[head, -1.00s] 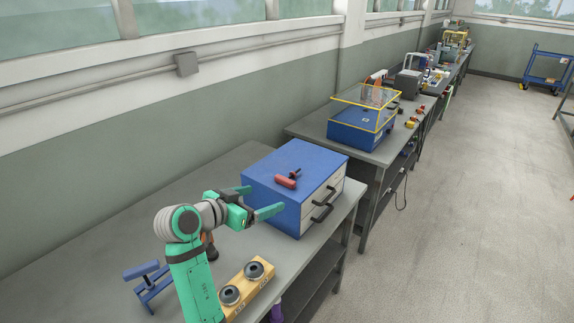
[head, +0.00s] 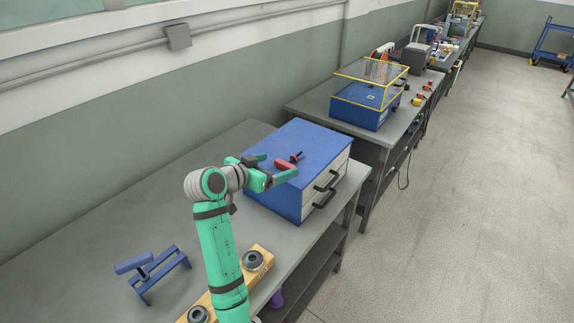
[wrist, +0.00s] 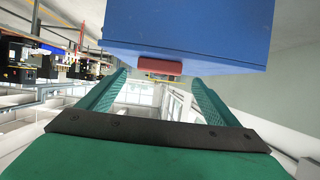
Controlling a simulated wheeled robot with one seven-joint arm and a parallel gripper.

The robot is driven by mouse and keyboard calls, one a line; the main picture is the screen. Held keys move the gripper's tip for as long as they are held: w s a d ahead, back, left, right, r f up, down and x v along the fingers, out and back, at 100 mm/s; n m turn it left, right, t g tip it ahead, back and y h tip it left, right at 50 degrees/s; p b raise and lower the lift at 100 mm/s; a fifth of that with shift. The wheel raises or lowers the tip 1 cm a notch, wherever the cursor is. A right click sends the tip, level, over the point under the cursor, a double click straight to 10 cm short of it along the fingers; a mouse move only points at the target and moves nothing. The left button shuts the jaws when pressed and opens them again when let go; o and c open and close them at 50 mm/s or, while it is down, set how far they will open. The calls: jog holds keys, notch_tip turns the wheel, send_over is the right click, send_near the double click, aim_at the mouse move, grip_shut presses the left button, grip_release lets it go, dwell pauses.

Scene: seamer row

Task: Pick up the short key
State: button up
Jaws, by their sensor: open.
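The short key, a red bar handle (head: 285,165) with a dark shaft, lies on top of the blue drawer cabinet (head: 318,146). My gripper (head: 279,164) is open and empty at the near side of the cabinet top, its green fingers spread to either side of the red handle in the head view. In the wrist view the red handle (wrist: 160,67) shows centred, just beyond the two fingertips (wrist: 158,78), against the blue cabinet (wrist: 190,30). I see no contact between the fingers and the key. The key's shaft is hidden in the wrist view.
A blue stand (head: 150,270) and a wooden block with round grey fittings (head: 254,260) are on the near bench beside my arm. Black handles (head: 326,181) stick out from the cabinet's drawers. A blue box with a yellow-edged clear cover (head: 365,102) stands on the bench beyond.

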aim_at(287, 162)
jog(key=x, duration=0.4)
jog(key=shift+w+d, duration=0.1)
jog(key=shift+d, duration=0.1)
jog(key=c, duration=1.2)
jog(key=shift+o, duration=0.2)
jog(key=shift+r, duration=0.15)
